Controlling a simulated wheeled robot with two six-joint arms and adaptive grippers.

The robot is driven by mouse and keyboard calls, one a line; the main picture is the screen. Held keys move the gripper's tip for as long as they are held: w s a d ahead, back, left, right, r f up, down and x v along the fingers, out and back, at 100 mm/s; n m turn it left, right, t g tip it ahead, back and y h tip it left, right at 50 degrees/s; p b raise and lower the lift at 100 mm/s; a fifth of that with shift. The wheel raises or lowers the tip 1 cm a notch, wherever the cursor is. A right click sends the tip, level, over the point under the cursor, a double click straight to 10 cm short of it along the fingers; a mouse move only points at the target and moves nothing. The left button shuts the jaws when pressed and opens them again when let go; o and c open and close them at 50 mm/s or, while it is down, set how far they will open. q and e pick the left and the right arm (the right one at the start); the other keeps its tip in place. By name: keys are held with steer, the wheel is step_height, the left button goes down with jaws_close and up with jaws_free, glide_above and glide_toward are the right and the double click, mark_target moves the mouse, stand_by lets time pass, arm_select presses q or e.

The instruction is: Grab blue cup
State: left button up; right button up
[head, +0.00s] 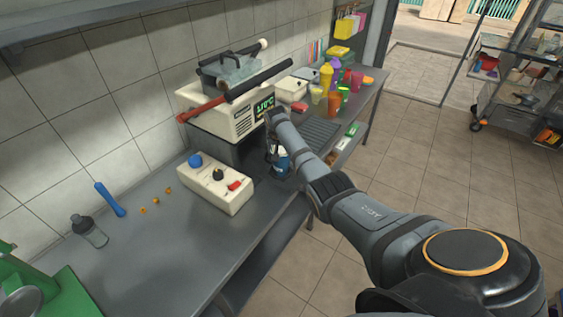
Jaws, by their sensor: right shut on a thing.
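The blue cup (282,165) is below the front right of the cream press machine (232,122), partly hidden by my right arm. My right gripper (272,152) is at the cup, small and mostly hidden behind my own arm, and is shut on it. The cup looks roughly upright; I cannot tell whether it touches the counter. My left gripper is out of view.
A control box (215,186) with a blue knob stands left of the cup. A dark bottle (90,231) and a blue tool (110,199) lie further left. Colourful cups (334,101) crowd the counter's far end. The front left counter (165,255) is clear.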

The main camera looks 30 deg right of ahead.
steer(key=c, duration=1)
steer(key=shift+r, duration=0.15)
steer(key=shift+w+d+r+b, duration=0.1)
steer(key=shift+r+b, duration=0.55)
steer(key=shift+r, duration=0.5)
steer(key=shift+s+a+r+b, duration=0.2)
steer(key=shift+s+a+r, duration=0.1)
steer(key=shift+s+r, duration=1.75)
steer(key=shift+s+a+r+b, duration=0.3)
steer(key=shift+s+r, duration=1.15)
steer(key=shift+s, duration=1.15)
steer(key=shift+s+a+r+b, duration=0.15)
steer(key=shift+s+a+r, duration=0.2)
steer(key=shift+s+r, duration=1.7)
steer(key=shift+s+f, duration=0.3)
